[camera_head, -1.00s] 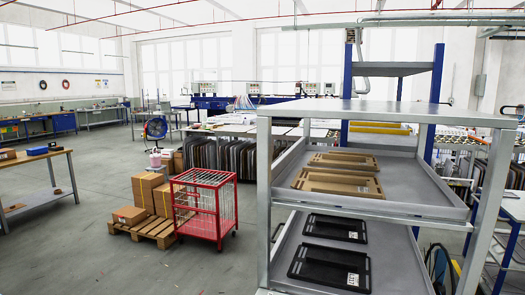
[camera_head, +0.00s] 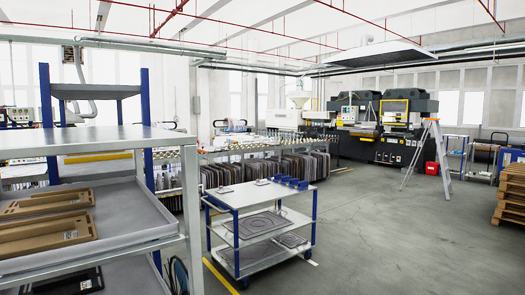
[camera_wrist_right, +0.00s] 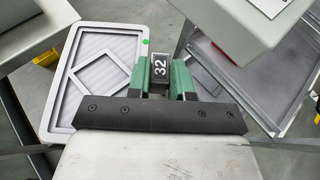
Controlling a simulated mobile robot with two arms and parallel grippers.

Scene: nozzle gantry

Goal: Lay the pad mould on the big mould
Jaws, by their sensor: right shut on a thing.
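No gripper shows in the head view.
The trolley (camera_head: 235,211) has blue posts and carries blue pieces (camera_head: 290,182) and small grey plates (camera_head: 262,182) along its back. Another plate (camera_head: 292,240) lies on a lower shelf. A grey rack (camera_head: 150,235) with brown trays stands left. The floor right of the trolley is clear.

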